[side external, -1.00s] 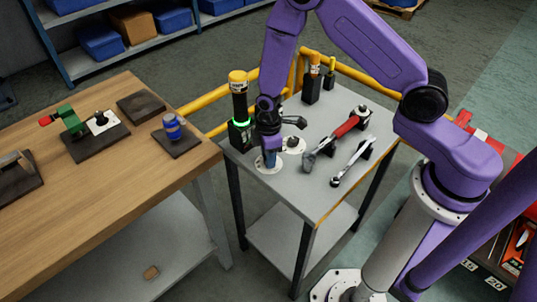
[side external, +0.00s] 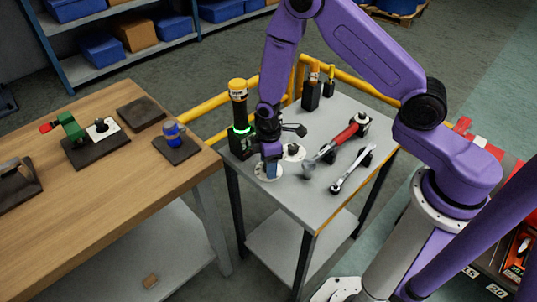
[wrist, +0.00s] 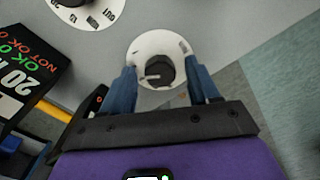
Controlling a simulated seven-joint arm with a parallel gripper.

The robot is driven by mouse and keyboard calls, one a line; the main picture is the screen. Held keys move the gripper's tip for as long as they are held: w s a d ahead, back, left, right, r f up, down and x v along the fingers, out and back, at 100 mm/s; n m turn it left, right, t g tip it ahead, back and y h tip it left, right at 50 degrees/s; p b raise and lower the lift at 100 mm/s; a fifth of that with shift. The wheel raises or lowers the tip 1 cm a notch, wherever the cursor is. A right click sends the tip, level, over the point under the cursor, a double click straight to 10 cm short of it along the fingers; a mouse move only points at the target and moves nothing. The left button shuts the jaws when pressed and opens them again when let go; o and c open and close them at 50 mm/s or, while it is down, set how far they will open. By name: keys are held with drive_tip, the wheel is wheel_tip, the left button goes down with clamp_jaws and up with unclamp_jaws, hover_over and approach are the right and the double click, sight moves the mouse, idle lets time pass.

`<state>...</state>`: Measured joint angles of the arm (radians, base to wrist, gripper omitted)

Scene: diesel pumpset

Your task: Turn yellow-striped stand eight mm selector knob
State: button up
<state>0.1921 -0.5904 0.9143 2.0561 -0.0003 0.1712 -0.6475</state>
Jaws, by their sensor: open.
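My gripper (side external: 268,172) points down over the front-left part of the grey stand top (side external: 315,207). In the wrist view my gripper (wrist: 163,72) is open, with its two blue fingers apart on either side of a dark round knob (wrist: 158,73). The knob has a light pointer mark facing left and sits on a white dial plate (wrist: 150,43). The fingers mostly hide this knob in the side view, where the plate's edge (side external: 259,177) shows. I see no clear contact. A second dial with a dark knob (side external: 292,149) is just behind. I cannot read which is eight mm.
A dark tester with a yellow top (side external: 238,86) and a lit green ring stands at the left edge, close to my gripper. A red-handled tool (side external: 342,136) and a silver wrench (side external: 352,170) lie to the right. A wooden bench (side external: 110,205) is at left.

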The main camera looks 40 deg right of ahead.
wheel_tip(320, 180, up, 17)
drive_tip(key=shift+r, duration=0.2)
idle(0.6)
drive_tip(key=s+d+r, duration=0.1)
drive_tip(key=s+r, duration=0.1)
drive_tip(key=s, duration=0.6)
drive_tip(key=s+d+r, duration=0.2)
drive_tip(key=s+r, duration=0.1)
drive_tip(key=s, duration=0.6)
drive_tip(key=s+d+r, duration=0.1)
drive_tip(key=s+r, duration=0.2)
drive_tip(key=s, duration=0.6)
drive_tip(key=shift+d+n, duration=0.25)
drive_tip(key=shift+n, duration=0.05)
